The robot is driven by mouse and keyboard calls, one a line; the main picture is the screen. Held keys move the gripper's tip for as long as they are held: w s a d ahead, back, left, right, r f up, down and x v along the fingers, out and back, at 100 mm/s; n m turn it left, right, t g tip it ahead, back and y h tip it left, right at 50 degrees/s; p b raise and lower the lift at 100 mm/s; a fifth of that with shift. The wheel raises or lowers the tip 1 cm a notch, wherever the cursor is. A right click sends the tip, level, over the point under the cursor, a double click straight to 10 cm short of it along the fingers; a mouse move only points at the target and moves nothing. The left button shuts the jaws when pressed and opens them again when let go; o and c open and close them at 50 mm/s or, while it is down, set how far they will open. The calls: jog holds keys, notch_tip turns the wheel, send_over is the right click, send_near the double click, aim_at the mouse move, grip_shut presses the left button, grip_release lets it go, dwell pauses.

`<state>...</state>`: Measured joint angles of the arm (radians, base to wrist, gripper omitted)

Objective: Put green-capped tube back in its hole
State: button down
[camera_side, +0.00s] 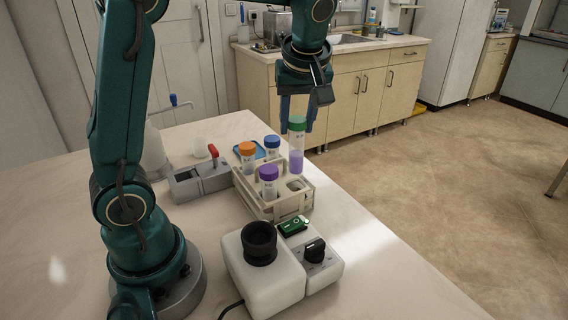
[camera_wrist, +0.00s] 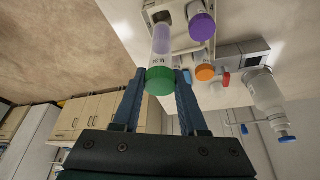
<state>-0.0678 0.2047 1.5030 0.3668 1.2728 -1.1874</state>
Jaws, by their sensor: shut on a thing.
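The green-capped tube (camera_side: 297,150) holds purple liquid and hangs upright above the far right side of the rack in the side view. My gripper (camera_side: 297,125) is shut on its green cap; in the wrist view the gripper (camera_wrist: 160,82) has one finger on each side of the green cap (camera_wrist: 159,82). The beige rack (camera_side: 262,207) stands on the table and holds tubes with orange (camera_side: 247,148), blue (camera_side: 272,142) and purple (camera_side: 268,172) caps. An empty square hole (camera_side: 296,185) shows at the rack's front right. I cannot tell whether the tube's lower end touches the rack.
A white device with a black round cup (camera_side: 259,240) and a dark knob (camera_side: 315,250) stands in front of the rack. A grey device with a red lever (camera_side: 213,153) stands left of it. A wash bottle (camera_wrist: 264,92) shows in the wrist view. The table's right front is clear.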

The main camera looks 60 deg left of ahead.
aim_at(296, 161)
notch_tip(296, 161, down, 8)
jog(key=shift+f, duration=0.15)
dwell(0.3)
jog(key=shift+f, duration=0.2)
jog(key=shift+c, duration=2.2)
grip_release()
